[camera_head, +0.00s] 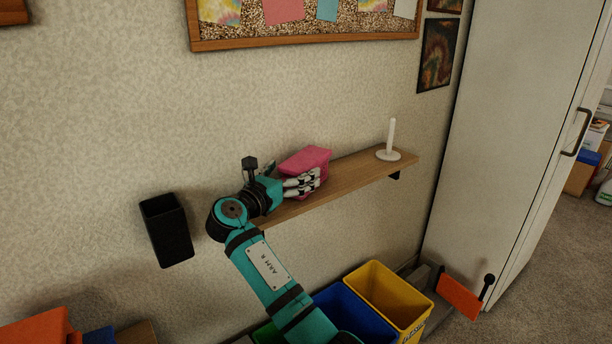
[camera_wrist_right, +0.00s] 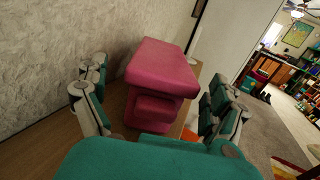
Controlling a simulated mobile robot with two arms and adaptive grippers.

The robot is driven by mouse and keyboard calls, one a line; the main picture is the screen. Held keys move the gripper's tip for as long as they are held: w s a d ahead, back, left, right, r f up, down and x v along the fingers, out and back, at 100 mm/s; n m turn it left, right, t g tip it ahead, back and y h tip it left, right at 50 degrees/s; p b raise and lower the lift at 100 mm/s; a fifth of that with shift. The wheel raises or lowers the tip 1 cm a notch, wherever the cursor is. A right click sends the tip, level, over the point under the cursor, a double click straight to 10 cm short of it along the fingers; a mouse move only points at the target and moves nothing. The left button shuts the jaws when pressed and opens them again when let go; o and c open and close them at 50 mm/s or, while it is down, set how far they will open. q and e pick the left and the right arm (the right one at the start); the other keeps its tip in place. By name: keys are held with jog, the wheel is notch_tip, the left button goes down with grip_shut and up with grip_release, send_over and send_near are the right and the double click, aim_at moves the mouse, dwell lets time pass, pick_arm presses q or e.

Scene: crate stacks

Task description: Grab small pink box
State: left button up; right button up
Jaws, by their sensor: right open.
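The small pink box (camera_head: 306,159) sits on a wooden wall shelf (camera_head: 352,176) in the head view. My right gripper (camera_head: 303,184) is at the box, with its fingers in front of the box's near side. In the right wrist view the pink box (camera_wrist_right: 160,75) stands between the two open fingers of my right gripper (camera_wrist_right: 160,112). My left gripper is not in view.
A white candle-like holder (camera_head: 390,146) stands at the shelf's right end. A black bin (camera_head: 167,230) is on the wall at left. Yellow (camera_head: 388,292) and blue (camera_head: 345,309) bins stand below. A white cabinet (camera_head: 500,130) is at right.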

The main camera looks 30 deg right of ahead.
jog(key=x, duration=0.3)
jog(key=shift+d, duration=0.2)
jog(key=shift+c, duration=0.2)
jog(key=c, duration=1.4)
